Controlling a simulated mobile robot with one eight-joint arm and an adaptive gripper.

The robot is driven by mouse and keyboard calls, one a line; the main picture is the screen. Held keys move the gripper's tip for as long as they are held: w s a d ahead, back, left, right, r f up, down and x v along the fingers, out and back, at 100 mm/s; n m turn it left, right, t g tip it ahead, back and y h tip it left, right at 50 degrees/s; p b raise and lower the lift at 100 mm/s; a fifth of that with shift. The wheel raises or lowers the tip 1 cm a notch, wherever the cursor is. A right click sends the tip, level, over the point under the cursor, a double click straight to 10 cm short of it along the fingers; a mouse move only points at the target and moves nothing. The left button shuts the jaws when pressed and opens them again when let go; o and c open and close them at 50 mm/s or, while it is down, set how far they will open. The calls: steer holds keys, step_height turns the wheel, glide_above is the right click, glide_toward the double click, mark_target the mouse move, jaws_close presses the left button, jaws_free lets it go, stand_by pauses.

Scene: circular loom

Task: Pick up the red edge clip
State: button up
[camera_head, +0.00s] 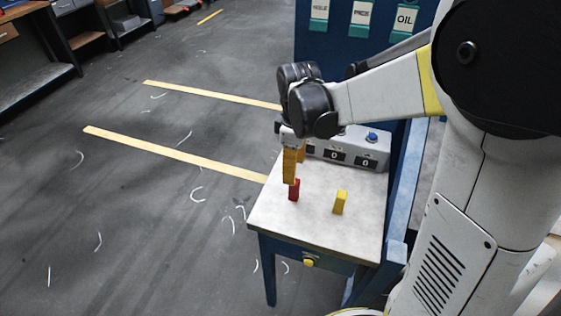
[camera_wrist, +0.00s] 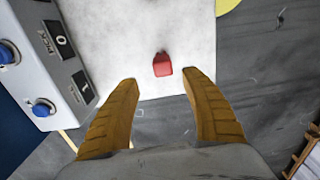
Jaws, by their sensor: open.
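The red edge clip (camera_head: 294,190) stands on the white tabletop near its left edge in the head view. In the wrist view the red edge clip (camera_wrist: 162,65) lies just beyond the fingertips, about midway between them. My gripper (camera_head: 290,182) points down at the clip, and its fingers overlap the clip's top in the head view. In the wrist view my gripper (camera_wrist: 159,75) has its two orange fingers spread wide with nothing between them. I cannot tell the exact height of the fingertips over the clip.
A yellow clip (camera_head: 340,202) stands to the right on the small table (camera_head: 318,232). A grey counter box (camera_head: 362,150) with blue buttons sits at the table's back, close to my gripper. A blue panel (camera_head: 345,30) rises behind.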

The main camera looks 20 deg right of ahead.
mark_target(294, 192)
steer(key=f, duration=0.1)
steer(key=f+b, duration=0.1)
steer(key=f, duration=0.2)
steer(key=shift+s+f, duration=0.1)
steer(key=shift+s, duration=0.25)
step_height(294, 192, down, 6)
steer(key=b, duration=0.3)
steer(key=shift+r, duration=0.35)
jaws_close()
